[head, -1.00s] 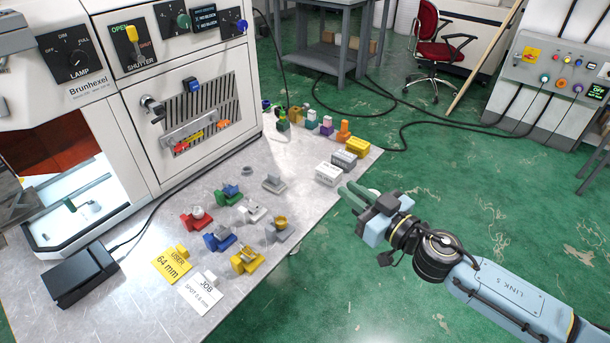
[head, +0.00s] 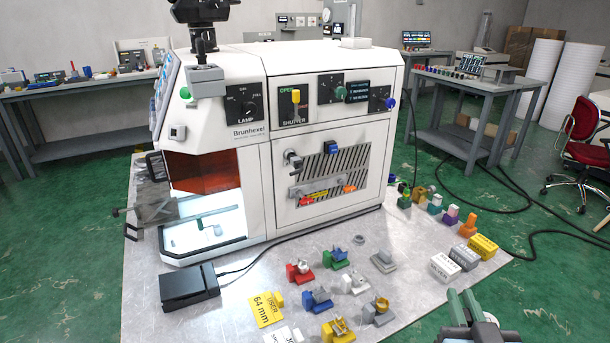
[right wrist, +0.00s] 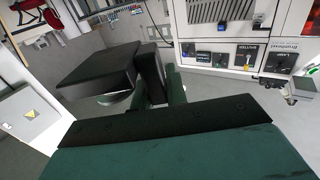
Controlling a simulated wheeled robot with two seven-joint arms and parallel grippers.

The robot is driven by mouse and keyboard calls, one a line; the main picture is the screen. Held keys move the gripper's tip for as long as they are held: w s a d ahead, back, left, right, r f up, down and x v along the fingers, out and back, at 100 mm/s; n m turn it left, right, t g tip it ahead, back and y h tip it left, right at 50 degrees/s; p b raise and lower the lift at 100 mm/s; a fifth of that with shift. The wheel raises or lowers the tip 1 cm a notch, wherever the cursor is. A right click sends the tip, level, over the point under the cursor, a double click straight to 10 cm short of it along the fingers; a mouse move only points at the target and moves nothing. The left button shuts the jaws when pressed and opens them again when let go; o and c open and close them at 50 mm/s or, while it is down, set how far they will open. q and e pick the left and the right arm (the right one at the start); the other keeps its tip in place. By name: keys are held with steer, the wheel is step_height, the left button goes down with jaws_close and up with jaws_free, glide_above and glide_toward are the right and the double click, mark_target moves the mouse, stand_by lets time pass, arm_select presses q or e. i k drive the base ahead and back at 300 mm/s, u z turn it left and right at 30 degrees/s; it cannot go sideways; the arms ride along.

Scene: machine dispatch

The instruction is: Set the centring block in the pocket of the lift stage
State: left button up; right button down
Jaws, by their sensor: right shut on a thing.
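My right gripper (head: 463,303) is at the bottom right of the head view, off the table's front right edge. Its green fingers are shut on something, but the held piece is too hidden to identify. The fingers (right wrist: 158,88) also show in the right wrist view beside a black block-like part. On the table stand small coloured blocks: red (head: 300,272), blue (head: 319,300), yellow (head: 338,331) and grey (head: 384,262). I cannot tell which is the centring block. The machine's lit open chamber (head: 212,208) holds a small green piece; no lift stage pocket can be made out. My left gripper is out of view.
The white machine (head: 250,160) fills the table's rear. A black box (head: 190,287) with a cable, a yellow card (head: 266,309) and white, grey and yellow boxes (head: 483,246) lie on the table. More small blocks line its right end.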

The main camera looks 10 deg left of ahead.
mark_target(149, 192)
steer(key=u, duration=2.5)
steer(key=i, duration=2.8)
steer(key=z, duration=2.45)
